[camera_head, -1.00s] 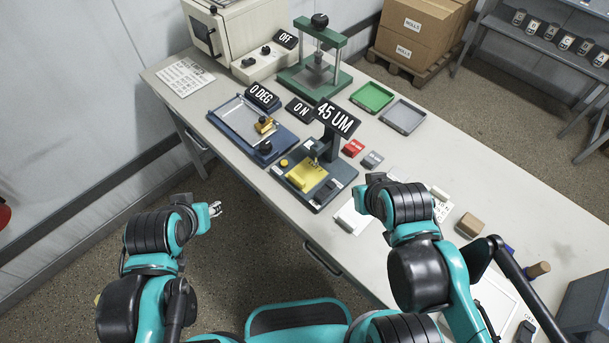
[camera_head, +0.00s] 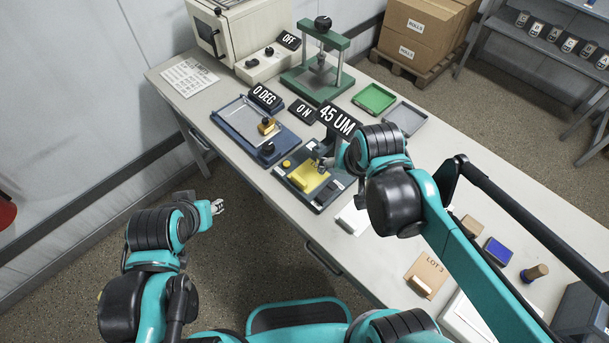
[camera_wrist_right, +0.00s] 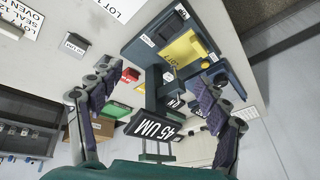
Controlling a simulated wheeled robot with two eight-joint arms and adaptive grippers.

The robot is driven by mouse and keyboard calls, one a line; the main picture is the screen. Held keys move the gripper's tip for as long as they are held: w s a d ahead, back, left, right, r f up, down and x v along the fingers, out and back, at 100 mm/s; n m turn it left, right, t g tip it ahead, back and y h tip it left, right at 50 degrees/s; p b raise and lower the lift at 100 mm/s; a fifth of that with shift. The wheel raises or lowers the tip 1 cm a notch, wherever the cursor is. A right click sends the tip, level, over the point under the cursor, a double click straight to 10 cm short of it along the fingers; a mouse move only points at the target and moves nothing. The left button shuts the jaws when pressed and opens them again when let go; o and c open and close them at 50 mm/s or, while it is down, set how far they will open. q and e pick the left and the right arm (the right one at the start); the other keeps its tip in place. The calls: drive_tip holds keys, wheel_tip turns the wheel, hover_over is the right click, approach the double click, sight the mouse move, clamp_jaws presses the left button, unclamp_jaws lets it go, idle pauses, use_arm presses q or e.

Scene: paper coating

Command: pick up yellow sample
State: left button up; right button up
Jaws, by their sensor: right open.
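The yellow sample (camera_head: 309,177) lies flat on the dark blue thickness gauge (camera_head: 325,196), marked 45 UM. In the right wrist view the yellow sample (camera_wrist_right: 185,50) lies beyond the fingers, partly behind the gauge's post and head. My right gripper (camera_wrist_right: 158,82) is open and empty, its fingers spread wide to either side of the gauge post. In the head view my right wrist is just right of the gauge and hides part of it. My left gripper (camera_head: 217,207) is off the table's front edge, far from the sample; its finger opening is too small to judge.
The blue tilt plate (camera_head: 240,132) stands left of the gauge, the green press (camera_head: 318,75) behind. Green (camera_head: 374,97) and grey (camera_head: 404,118) trays lie to the back right. A blue pad (camera_head: 498,251) and wooden-handled stamp (camera_head: 535,272) lie at the right.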

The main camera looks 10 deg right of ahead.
drive_tip(key=w+a+f+m+g+p, duration=0.1)
drive_tip(key=w+a+f+m+g, duration=0.15)
drive_tip(key=w+a, duration=0.3)
drive_tip(key=m+g+p, duration=0.2)
drive_tip(key=m, duration=0.2)
hover_over(299, 178)
drive_tip(key=f, duration=0.4)
drive_tip(key=shift+w+d+f, duration=0.1)
drive_tip(key=shift+d+f, duration=0.1)
drive_tip(key=shift+w+a+f, duration=0.1)
drive_tip(key=shift+a+f, duration=0.1)
drive_tip(key=shift+f, duration=0.1)
drive_tip(key=shift+f+m+b, duration=0.25)
drive_tip(key=shift+f+b, duration=0.05)
drive_tip(key=shift+f, duration=0.1)
drive_tip(key=f+b, duration=0.2)
drive_tip(key=f, duration=0.5)
drive_tip(key=shift+s+f+b, duration=0.15)
drive_tip(key=shift+s+b, duration=0.05)
drive_tip(key=shift+b, duration=0.1)
drive_tip(key=shift+c, duration=0.3)
drive_tip(key=c, duration=1)
